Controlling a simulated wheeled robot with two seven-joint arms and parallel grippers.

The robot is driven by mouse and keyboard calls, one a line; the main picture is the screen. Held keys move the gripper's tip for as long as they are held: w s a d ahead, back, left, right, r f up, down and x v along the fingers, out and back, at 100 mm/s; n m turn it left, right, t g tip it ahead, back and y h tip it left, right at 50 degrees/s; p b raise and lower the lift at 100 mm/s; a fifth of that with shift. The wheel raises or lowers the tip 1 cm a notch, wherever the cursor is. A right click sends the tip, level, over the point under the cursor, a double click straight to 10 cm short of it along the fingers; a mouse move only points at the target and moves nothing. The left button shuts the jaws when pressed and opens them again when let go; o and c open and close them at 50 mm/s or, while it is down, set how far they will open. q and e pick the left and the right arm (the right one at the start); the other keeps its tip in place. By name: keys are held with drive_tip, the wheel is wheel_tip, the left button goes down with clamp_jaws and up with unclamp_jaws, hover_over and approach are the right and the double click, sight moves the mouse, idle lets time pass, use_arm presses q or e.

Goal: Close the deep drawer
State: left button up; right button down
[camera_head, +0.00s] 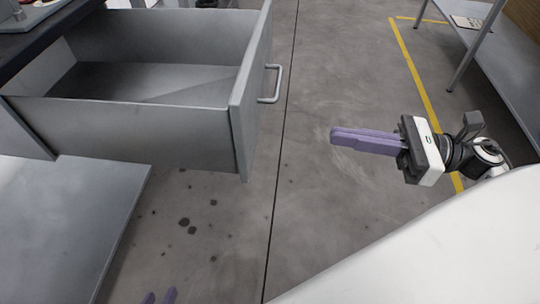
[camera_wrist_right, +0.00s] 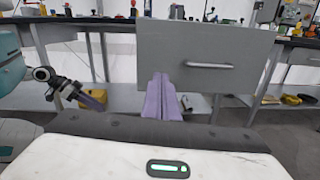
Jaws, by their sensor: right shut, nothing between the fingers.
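The deep grey drawer (camera_head: 130,112) is pulled far out from under the dark worktop in the head view, and its inside looks empty. Its front panel (camera_head: 251,90) faces right and carries a bar handle (camera_head: 272,84). My right gripper (camera_head: 333,136) is shut and empty, its purple fingers pointing left towards the panel, with a gap of floor between in the picture. In the right wrist view the drawer front (camera_wrist_right: 205,50) stands ahead of the fingers (camera_wrist_right: 160,78), the handle (camera_wrist_right: 209,65) to their right.
A grey lower shelf (camera_head: 65,215) lies below the drawer. The dark worktop (camera_head: 40,35) is at the top left. Another metal bench (camera_head: 495,60) stands at the top right, beside yellow floor tape (camera_head: 415,72). Bare concrete floor (camera_head: 335,60) lies between them.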

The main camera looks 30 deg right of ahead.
drive_tip(key=n+g, duration=0.1)
approach(250, 134)
drive_tip(key=shift+n, duration=0.3)
drive_tip(key=b+x, duration=0.1)
drive_tip(key=x, duration=0.5)
drive_tip(key=shift+w+a, duration=0.2)
